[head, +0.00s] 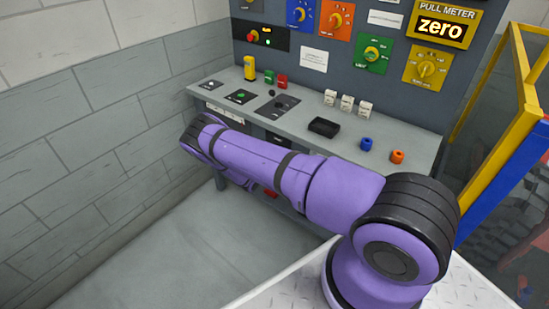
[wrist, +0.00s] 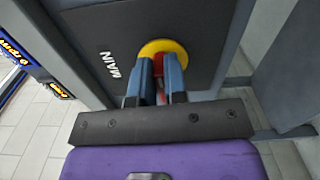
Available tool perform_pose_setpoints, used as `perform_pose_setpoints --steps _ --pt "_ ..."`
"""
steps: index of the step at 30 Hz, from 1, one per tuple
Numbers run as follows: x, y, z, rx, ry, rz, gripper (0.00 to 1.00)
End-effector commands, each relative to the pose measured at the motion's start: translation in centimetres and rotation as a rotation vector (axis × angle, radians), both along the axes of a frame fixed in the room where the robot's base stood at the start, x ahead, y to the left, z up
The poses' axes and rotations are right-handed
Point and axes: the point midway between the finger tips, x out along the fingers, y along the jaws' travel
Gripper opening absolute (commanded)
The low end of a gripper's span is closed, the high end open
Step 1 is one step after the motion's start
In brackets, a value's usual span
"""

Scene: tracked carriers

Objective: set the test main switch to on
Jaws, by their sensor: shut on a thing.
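The main switch has a yellow round plate (wrist: 178,48) and a red handle (wrist: 160,64), on a dark panel (wrist: 108,33) lettered "MAIN" in the wrist view. My gripper (wrist: 159,78) has its two blue-grey fingers on either side of the red handle and is shut on it. The fingers hide most of the handle, so I cannot tell which position it points to. In the head view my purple arm reaches down to the left in front of the console, and the switch and my fingers are hidden there.
The grey console (head: 405,140) carries small buttons, blocks and a black tray (head: 324,127). Above it is a board of coloured dials and a "PULL METER zero" sign (head: 439,25). A yellow frame (head: 520,70) stands right. Floor is clear at left.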

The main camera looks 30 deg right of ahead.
Motion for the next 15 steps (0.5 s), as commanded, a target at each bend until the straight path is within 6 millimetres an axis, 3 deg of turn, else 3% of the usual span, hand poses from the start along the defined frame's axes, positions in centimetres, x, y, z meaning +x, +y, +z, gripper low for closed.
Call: perform_pose_setpoints --steps 15 --pt "0.02 0.16 -0.22 0.028 -0.074 0.002 0.0"
